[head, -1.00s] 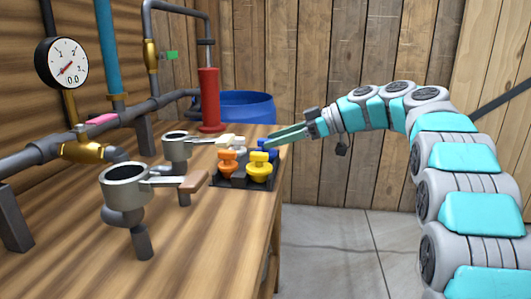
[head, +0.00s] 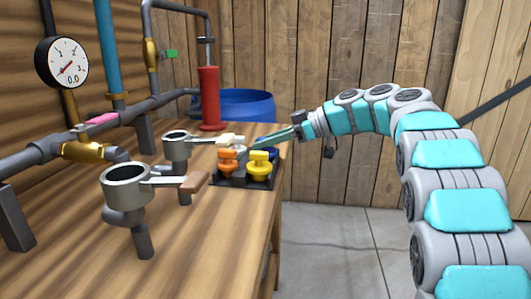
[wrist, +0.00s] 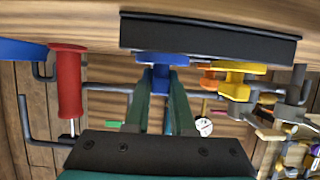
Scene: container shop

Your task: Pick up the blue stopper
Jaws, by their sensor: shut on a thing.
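The blue stopper (wrist: 162,58) is between the tips of my gripper (wrist: 164,74) in the wrist view, with its wide part close to the black holder (wrist: 210,38). My gripper is shut on it. In the head view my gripper (head: 266,144) reaches in from the right to the back right of the holder (head: 231,182). There only a bit of the blue stopper (head: 271,153) shows, behind the yellow stopper. I cannot tell whether it is clear of the holder.
The yellow stopper (head: 260,167) and orange stopper (head: 228,163) stand in the holder's front row, with a white stopper (head: 238,147) behind. Two metal cups (head: 125,180) on pipes stand left. A red cylinder (head: 209,98) and blue barrel (head: 247,106) are farther back.

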